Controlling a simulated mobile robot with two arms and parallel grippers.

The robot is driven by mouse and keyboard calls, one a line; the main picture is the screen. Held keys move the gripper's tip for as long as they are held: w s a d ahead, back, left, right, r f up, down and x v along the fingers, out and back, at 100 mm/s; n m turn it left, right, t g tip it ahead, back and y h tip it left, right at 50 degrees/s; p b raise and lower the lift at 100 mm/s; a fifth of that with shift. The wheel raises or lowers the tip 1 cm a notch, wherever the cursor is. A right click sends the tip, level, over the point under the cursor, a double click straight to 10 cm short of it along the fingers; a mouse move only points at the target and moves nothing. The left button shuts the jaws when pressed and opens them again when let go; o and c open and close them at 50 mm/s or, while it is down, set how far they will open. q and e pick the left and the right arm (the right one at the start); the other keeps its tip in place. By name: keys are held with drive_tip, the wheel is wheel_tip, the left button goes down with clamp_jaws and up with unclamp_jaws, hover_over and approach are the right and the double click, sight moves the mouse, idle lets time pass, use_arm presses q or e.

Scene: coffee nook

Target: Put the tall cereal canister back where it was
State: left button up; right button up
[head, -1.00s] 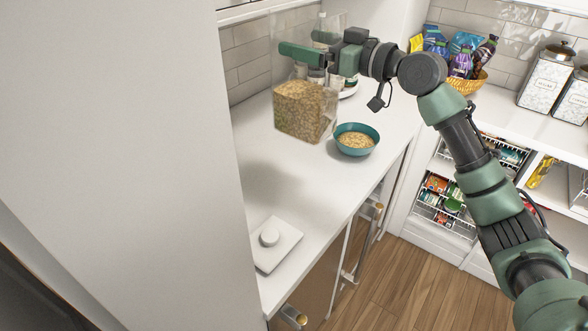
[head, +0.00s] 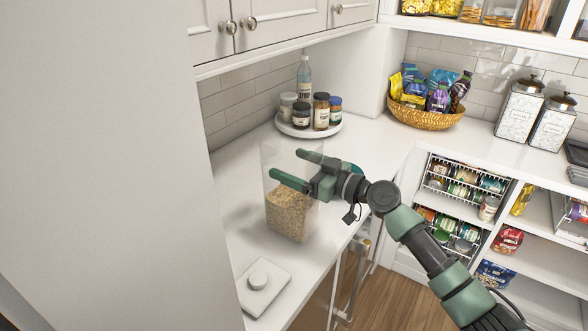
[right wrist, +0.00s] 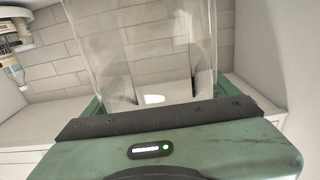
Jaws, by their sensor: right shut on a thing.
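The tall cereal canister (head: 289,214) is a clear, open-topped box, upright, with tan cereal in its lower part. My right gripper (head: 290,170) is shut on its upper part, with green fingers across the clear walls. The right wrist view shows the clear canister wall (right wrist: 150,45) between the fingers. I cannot tell whether its base touches the counter (head: 236,185). A white square lid with a round knob (head: 262,282) lies on the counter in front of the canister. My left gripper is not in view.
A round tray (head: 288,128) with jars and a bottle stands at the back, beside a basket of snacks (head: 425,117). Upper cabinets (head: 275,30) hang above. A tall white panel (head: 95,150) stands at left. The bowl is mostly hidden behind my right wrist.

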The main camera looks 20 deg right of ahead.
drive_tip(key=shift+f, duration=0.6)
drive_tip(key=o, duration=1.8)
drive_tip(key=shift+o, duration=0.2)
drive_tip(key=b+v, duration=0.5)
drive_tip(key=v, duration=0.7)
